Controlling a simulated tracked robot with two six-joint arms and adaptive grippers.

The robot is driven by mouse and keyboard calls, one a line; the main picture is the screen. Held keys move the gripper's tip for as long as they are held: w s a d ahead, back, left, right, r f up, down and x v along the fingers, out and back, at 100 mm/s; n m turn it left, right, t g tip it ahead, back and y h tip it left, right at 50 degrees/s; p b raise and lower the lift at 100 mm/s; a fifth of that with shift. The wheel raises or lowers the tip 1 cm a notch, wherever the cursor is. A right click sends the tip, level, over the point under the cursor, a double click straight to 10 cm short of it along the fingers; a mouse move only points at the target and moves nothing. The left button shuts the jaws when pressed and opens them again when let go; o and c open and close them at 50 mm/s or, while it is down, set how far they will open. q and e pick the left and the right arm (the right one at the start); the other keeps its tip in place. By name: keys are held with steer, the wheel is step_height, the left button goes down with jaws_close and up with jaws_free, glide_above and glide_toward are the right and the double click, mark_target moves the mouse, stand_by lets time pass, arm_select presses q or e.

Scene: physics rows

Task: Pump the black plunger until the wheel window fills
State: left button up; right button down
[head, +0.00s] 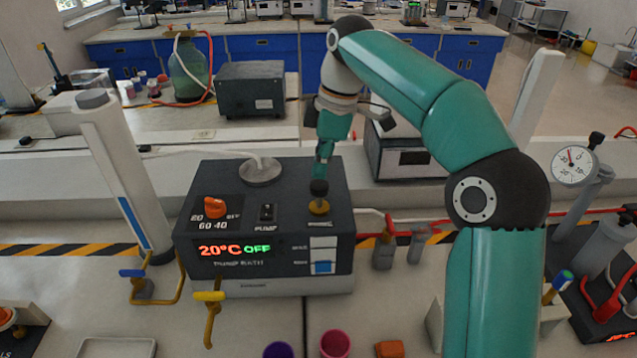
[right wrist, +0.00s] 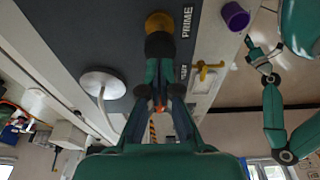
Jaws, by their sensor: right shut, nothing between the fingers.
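The black plunger (head: 319,188) stands upright on a yellow-gold collar (head: 319,207) on top of the dark machine (head: 265,225). My right gripper (head: 322,172) points down, shut and empty, with its fingertips at the plunger's top. In the right wrist view, the shut fingers (right wrist: 160,100) lie in line with the black plunger (right wrist: 159,45); I cannot tell if they touch. The window (head: 323,255) on the machine's front is pale above, with blue in its lower part. My left gripper (right wrist: 263,58) shows small in the right wrist view; its jaw state is unclear.
An orange knob (head: 215,208) and a black switch (head: 267,211) are left of the plunger. The display reads 20°C OFF. A white column (head: 125,175) stands left, and a yellow-handled tap (head: 209,297) is in front. A purple cup (head: 278,350) and pink cup (head: 335,343) stand nearest.

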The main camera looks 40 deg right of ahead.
mark_target(320, 184)
steer(key=shift+f, duration=0.2)
stand_by(0.5)
steer(key=shift+f+b, duration=1.45)
steer(key=shift+f, duration=0.45)
steer(key=shift+r, duration=0.15)
step_height(320, 184, up, 4)
steer(key=p, duration=0.4)
steer(key=shift+p, duration=0.35)
